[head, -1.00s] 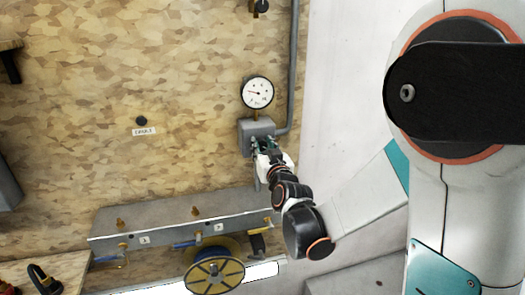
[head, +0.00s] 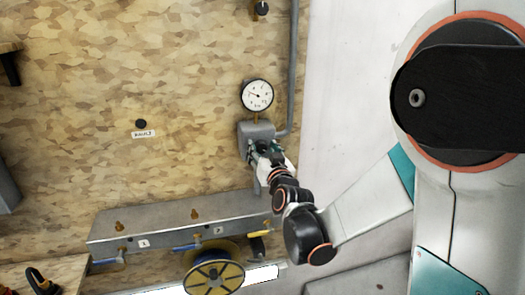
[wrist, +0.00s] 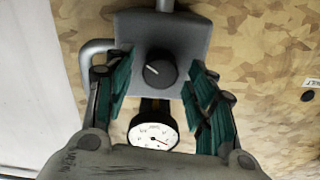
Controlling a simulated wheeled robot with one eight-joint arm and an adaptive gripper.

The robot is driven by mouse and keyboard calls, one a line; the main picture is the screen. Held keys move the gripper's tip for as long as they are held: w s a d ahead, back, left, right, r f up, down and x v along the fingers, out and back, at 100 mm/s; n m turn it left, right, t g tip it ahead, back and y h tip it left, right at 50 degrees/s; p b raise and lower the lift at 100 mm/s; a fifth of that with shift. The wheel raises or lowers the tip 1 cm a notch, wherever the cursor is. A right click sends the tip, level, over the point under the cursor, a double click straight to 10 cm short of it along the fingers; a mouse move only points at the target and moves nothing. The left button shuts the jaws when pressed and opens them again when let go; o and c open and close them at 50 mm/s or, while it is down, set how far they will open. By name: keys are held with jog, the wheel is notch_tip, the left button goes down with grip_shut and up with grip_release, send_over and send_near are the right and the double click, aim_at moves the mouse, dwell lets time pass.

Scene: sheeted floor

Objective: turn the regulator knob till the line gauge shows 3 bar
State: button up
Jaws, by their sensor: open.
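The regulator is a grey box (head: 250,131) on the wall, with its dark round knob (wrist: 160,70) facing me in the wrist view. A pale line on the knob points to its upper left there. The white-faced round line gauge (head: 257,95) stands above the box in the head view; the gauge also shows below the knob in the wrist view (wrist: 152,133). Its figures are too small to read. My gripper (wrist: 160,84) is open, its teal fingers on either side of the knob with gaps between. In the head view my gripper (head: 264,149) hides the knob.
A grey pipe (head: 292,70) runs up beside the gauge. Below are a grey ledge (head: 165,222) with blue-handled valves and a yellow reel (head: 214,277). A black wall knob (head: 141,124) has a label under it.

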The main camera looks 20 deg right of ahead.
jog(key=s, duration=1.1)
jog(key=shift+s, duration=0.3)
jog(key=shift+a, duration=0.1)
jog(key=s+f+g+b, duration=0.1)
jog(key=s+f+g, duration=0.3)
jog(key=s, duration=0.7)
jog(key=s+f+n+g+b, duration=0.1)
jog(key=s+f+g, duration=0.3)
jog(key=s+g, duration=0.3)
jog(key=s, duration=0.4)
jog(key=shift+f+n+b, duration=0.25)
jog(key=shift+n+b, duration=0.05)
jog(key=shift+b, duration=0.05)
